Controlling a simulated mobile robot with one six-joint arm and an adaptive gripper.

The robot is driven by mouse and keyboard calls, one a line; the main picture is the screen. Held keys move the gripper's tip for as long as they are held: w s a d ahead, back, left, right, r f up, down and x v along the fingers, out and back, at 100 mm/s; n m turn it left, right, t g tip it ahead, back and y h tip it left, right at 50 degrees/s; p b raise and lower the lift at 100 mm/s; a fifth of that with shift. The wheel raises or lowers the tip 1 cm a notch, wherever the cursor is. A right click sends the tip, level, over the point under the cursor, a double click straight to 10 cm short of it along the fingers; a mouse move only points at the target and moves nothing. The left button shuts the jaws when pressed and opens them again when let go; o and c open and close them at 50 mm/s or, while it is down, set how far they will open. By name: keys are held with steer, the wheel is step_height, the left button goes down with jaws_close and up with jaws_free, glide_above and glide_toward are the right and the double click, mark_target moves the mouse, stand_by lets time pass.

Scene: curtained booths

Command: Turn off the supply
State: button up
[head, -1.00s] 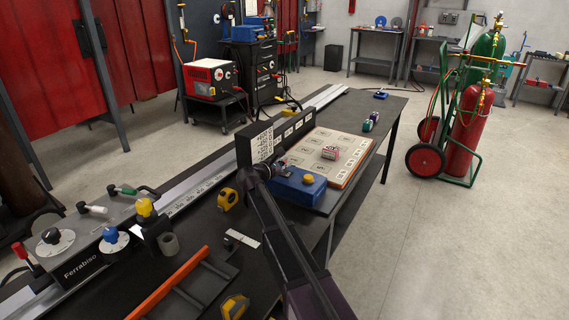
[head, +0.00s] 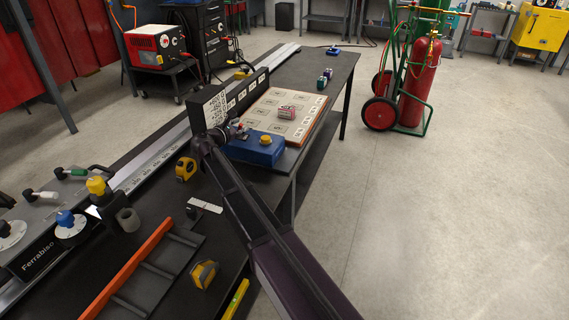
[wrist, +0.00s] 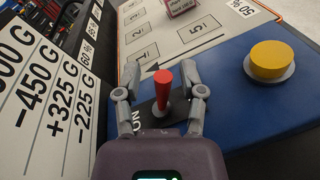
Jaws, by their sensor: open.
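A blue box (head: 257,150) with a yellow button (head: 265,140) sits on the dark bench at the near end of a board. In the wrist view the blue box (wrist: 250,108) carries a red lever (wrist: 163,88) on a black plate, with the yellow button (wrist: 271,61) to the right. An "ON" label (wrist: 136,121) shows beside the plate, partly covered by my left finger. My gripper (wrist: 163,76) is open, with one finger on each side of the red lever. In the head view my gripper (head: 231,130) is at the box's left end, its fingers hard to make out.
A black panel of labels (head: 236,98) stands close on the left. The printed board (head: 288,103) lies beyond the box with a small red-and-white block (head: 287,112) on it. A tape measure (head: 185,169) and an orange-edged frame (head: 130,268) lie nearer. Open floor is to the right.

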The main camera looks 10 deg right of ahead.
steer(key=a+n, duration=0.1)
steer(key=n, duration=0.1)
steer(key=w+n+h+b, duration=0.1)
steer(key=n, duration=0.1)
steer(key=shift+w+a, duration=0.1)
steer(key=shift+a, duration=0.25)
steer(key=n+b, duration=0.1)
steer(key=n, duration=0.1)
steer(key=w+a+n+h+b, duration=0.1)
steer(key=n, duration=0.1)
steer(key=shift+a+f+t, duration=0.15)
steer(key=shift+a+t, duration=0.05)
steer(key=shift+t, duration=0.1)
steer(key=v, duration=1.4)
steer(key=s+d+m+g+y+p, duration=0.1)
steer(key=s+d+m+g+p, duration=0.3)
steer(key=d, duration=0.4)
steer(key=s+d+m+g+y+p, duration=0.1)
steer(key=s+d+m+g+p, duration=0.2)
steer(key=d+m, duration=0.45)
steer(key=s+d+m+g+y+p, duration=0.4)
steer(key=s+d+m+y+p, duration=0.2)
steer(key=s+d+m+p, duration=0.4)
steer(key=shift+s+m, duration=1.15)
steer(key=shift+s, duration=0.5)
